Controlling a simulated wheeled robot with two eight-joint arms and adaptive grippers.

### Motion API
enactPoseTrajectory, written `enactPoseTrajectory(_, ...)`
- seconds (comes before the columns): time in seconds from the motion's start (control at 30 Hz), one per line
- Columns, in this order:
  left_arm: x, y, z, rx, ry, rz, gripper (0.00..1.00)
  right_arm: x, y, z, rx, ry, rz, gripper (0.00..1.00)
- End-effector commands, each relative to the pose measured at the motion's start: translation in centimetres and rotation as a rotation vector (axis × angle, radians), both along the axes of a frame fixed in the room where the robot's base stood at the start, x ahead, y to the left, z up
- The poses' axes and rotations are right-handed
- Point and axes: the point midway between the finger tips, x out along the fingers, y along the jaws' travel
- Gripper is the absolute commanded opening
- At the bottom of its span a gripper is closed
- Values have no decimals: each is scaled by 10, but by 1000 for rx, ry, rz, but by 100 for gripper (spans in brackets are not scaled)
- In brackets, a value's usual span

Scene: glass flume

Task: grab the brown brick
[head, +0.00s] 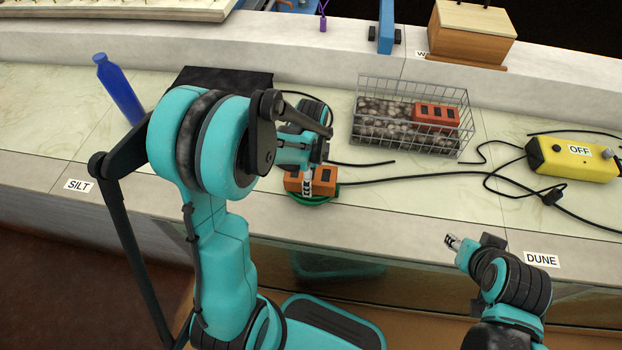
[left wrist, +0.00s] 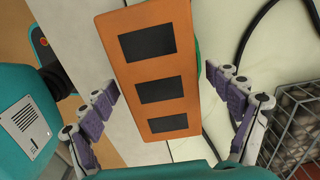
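The brown brick (head: 296,182), orange-brown with dark recesses, sits on a green round item (head: 313,200) near the front edge of the counter. In the left wrist view the brick (left wrist: 155,68) shows three dark rectangular recesses and lies between my fingers. My left gripper (head: 309,178) is above the brick in the head view. In the left wrist view the left gripper (left wrist: 163,88) is open, one finger on each side, with visible gaps to the brick. My right gripper (head: 452,240) is small in view at the lower right, away from the brick; its opening is unclear.
A wire basket (head: 366,88) holds stones and a redder brick (head: 436,116). A yellow box (head: 572,160) marked OFF lies at the right, with black cables (head: 420,177) crossing the counter. A blue bottle (head: 118,88) stands tilted at the left by a black mat (head: 225,78).

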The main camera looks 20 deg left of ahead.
Motion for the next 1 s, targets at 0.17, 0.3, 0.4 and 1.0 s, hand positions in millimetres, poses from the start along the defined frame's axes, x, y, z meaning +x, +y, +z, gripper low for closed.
enactPoseTrajectory(0.17,0,0,0,0,0,0,42,0,0,0,0,0,0,40)
enactPoseTrajectory(0.3,0,0,0,0,0,0,5,0,0,0,0,0,0,40)
enactPoseTrajectory(0.4,0,0,1,0,0,0,5,0,0,0,0,0,0,40)
enactPoseTrajectory(1.0,0,0,38,0,0,0,5,0,0,20,0,0,0,40)
